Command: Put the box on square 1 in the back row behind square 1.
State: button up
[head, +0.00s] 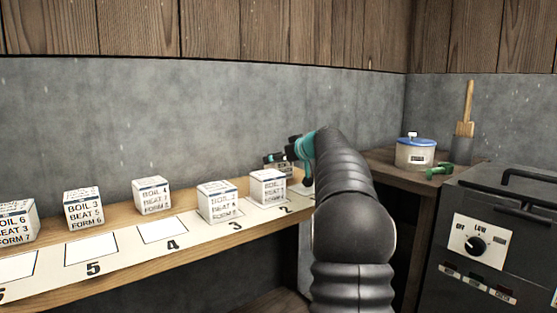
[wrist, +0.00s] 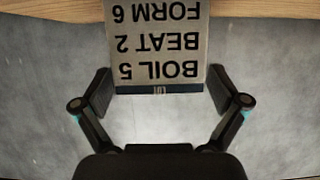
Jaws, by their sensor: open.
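A white lettered box (head: 285,167) stands at the far right end of the shelf, partly hidden by the box in front of it and by my gripper. It appears to stand back from the number strip, behind square 1, whose area is mostly hidden by my arm. My gripper (head: 277,157) is at this box. In the wrist view a box (wrist: 158,50) reading BOIL 5, BEAT 2, FORM 6 shows upside down. The open fingers (wrist: 160,92) are on either side of its edge, with slight gaps.
Boxes stand on square 3 (head: 218,202) and square 2 (head: 267,187). Others stand in the back row behind square 4 (head: 152,196), square 5 (head: 84,209) and further left (head: 17,221). A lidded pot (head: 415,153) is on the right-hand counter, beside the dark machine (head: 500,235).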

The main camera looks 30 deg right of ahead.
jog(key=a+b+v, duration=0.1)
jog(key=v, duration=1)
jog(key=shift+d, duration=0.45)
